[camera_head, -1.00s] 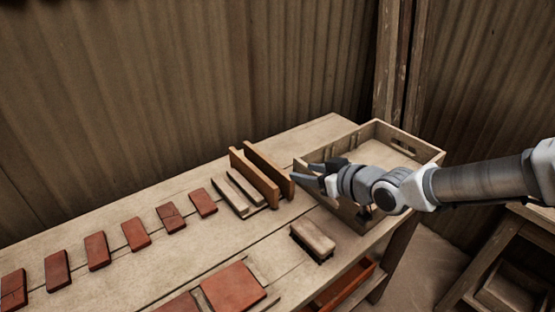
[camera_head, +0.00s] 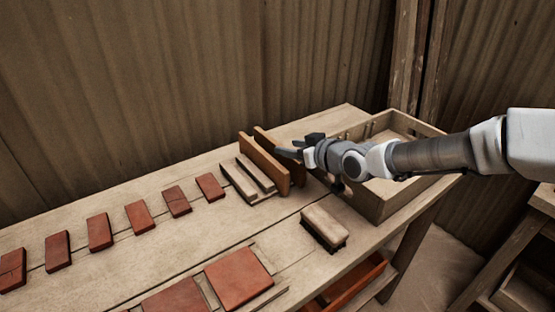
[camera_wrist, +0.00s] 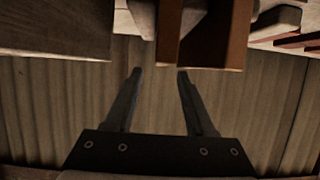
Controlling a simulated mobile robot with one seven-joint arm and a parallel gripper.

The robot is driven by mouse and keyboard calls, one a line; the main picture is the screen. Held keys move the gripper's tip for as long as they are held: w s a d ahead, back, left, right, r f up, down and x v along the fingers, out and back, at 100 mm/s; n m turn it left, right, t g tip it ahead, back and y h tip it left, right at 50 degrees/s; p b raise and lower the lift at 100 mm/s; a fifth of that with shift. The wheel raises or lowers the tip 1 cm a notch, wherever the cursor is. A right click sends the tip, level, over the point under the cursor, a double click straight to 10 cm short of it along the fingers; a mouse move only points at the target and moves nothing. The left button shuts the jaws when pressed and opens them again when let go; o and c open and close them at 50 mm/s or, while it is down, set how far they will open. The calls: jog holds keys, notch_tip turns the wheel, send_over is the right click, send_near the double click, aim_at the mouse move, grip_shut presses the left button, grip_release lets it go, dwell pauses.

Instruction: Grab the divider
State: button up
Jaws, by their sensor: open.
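Two upright orange-brown boards (camera_head: 264,165) stand close together on the bench, beside a pair of pale strips (camera_head: 243,181). I cannot tell which of the boards is the divider. My gripper (camera_head: 290,147) is open and empty, just right of the boards near their top edges. In the wrist view, my two fingers (camera_wrist: 159,74) are spread apart, and the orange-brown boards (camera_wrist: 168,35) show just beyond the fingertips. No board is clearly between the fingers. Part of the boards is cut off by the top of the wrist view.
A wooden crate (camera_head: 392,209) stands to the right, under my arm. A brush (camera_head: 324,228) lies in front of the boards. Several red tiles (camera_head: 139,216) line the bench to the left. Larger red tiles (camera_head: 238,278) lie at the front. A corrugated wall rises behind.

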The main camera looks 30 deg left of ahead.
aim_at(278, 144)
jog(key=shift+f+b+x, duration=0.15)
jog(key=shift+b+x, duration=0.4)
jog(key=shift+x, duration=1.05)
jog(key=shift+f+b+x, duration=0.15)
jog(key=shift+b+x, duration=0.4)
jog(key=shift+x, duration=1.05)
jog(key=shift+d, duration=0.15)
grip_shut()
